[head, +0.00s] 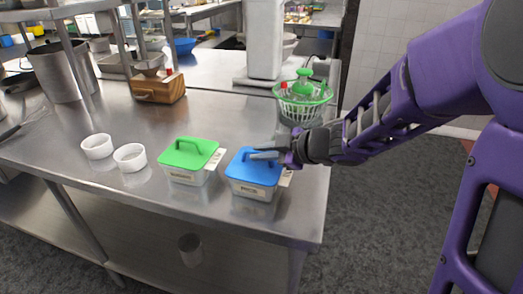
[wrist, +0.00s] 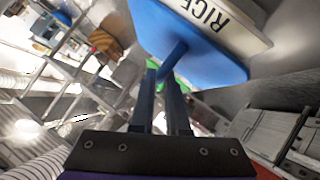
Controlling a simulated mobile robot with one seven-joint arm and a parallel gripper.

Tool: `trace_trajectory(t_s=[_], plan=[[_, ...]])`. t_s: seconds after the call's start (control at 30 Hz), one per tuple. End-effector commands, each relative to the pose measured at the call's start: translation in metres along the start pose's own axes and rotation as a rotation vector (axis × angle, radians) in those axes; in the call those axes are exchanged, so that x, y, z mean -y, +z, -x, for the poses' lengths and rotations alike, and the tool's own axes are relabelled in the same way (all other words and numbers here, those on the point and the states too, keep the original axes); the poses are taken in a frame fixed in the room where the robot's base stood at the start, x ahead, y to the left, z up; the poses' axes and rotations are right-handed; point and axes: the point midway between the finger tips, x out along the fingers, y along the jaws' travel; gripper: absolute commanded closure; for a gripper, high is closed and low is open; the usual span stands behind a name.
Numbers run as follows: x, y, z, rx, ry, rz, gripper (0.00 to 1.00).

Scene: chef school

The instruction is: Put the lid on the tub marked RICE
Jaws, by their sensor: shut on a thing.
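The tub marked RICE (head: 250,190) is pale, with a dark word on its front, and stands near the front right of the steel counter. Its label also shows in the wrist view (wrist: 209,14). A blue lid (head: 247,172) covers its top, its edges roughly in line with the tub's; I see no clear gap between them. My gripper (head: 268,155) reaches in from the right and is shut on the raised handle of the blue lid. In the wrist view, my gripper's fingers (wrist: 164,80) meet the blue handle (wrist: 173,60) from below in the picture.
A tub with a green lid (head: 190,153) stands just left of the RICE tub; its label is too small to read. Two white ramekins (head: 130,156) are further left. A green-and-white basket (head: 303,100) and a wooden box (head: 158,89) stand behind. The steel counter (head: 225,113) is clear mid-surface.

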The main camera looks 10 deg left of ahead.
Motion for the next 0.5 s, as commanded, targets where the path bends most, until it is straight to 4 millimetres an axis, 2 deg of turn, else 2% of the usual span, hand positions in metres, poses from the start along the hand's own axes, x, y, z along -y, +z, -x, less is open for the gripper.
trace_trajectory(t_s=[0.27,0.3,0.5], plan=[[0.0001,0.0001,-0.0001,0.0,0.0,0.0,1.0],[0.0001,0.0001,-0.0001,0.0,0.0,0.0,0.85],[0.0001,0.0001,-0.0001,0.0,0.0,0.0,0.52]])
